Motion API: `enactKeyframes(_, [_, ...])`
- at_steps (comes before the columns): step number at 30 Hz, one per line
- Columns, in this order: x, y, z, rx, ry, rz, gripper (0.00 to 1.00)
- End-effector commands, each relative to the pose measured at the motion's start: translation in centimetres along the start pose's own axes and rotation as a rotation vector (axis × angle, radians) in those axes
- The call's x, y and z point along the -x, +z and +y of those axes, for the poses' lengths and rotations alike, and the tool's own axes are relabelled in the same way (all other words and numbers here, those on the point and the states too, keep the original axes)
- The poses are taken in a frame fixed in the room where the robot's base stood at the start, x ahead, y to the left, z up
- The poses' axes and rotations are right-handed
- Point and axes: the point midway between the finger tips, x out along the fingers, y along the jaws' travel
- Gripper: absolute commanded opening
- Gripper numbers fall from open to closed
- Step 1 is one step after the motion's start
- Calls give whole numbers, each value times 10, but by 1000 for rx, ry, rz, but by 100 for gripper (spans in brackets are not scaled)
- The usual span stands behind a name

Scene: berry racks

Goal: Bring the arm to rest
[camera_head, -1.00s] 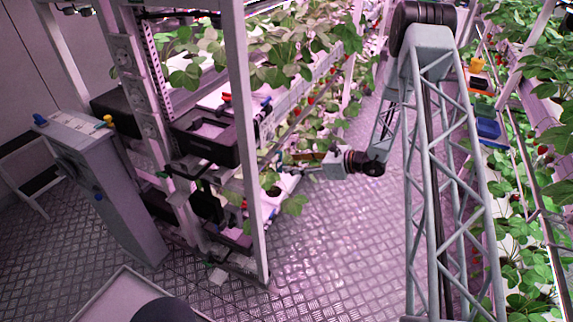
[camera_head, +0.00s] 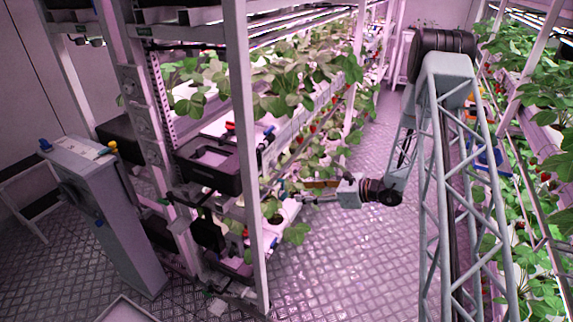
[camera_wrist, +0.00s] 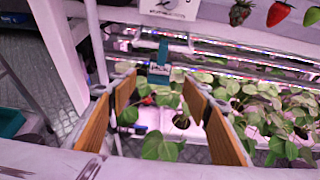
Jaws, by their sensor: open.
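My gripper (camera_head: 308,194) is in the aisle in the head view, at the end of my lattice arm, pointing left towards the left berry rack (camera_head: 252,225). In the wrist view my gripper (camera_wrist: 160,97) shows two orange-brown padded fingers spread wide apart. Nothing is held between them. Strawberry leaves (camera_wrist: 162,146) and a small pot (camera_wrist: 181,121) show in the gap beyond the fingers. I cannot tell how far the leaves are from the fingertips.
A grey cabinet (camera_head: 112,215) stands at the left. A black crate (camera_head: 208,165) sits on the left rack. The right rack (camera_head: 510,180) runs close beside my arm. The plated aisle floor (camera_head: 345,255) is clear.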

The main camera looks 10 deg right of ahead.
Motion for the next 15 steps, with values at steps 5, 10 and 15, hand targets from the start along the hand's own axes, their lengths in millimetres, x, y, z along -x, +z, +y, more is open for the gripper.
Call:
enactKeyframes(5, [0, 3, 1, 5, 3, 0, 44])
enactKeyframes(10, [2, 16, 8, 30, 22, 2, 44])
enactKeyframes(15, [5, 42, 22, 81, 59, 7, 44])
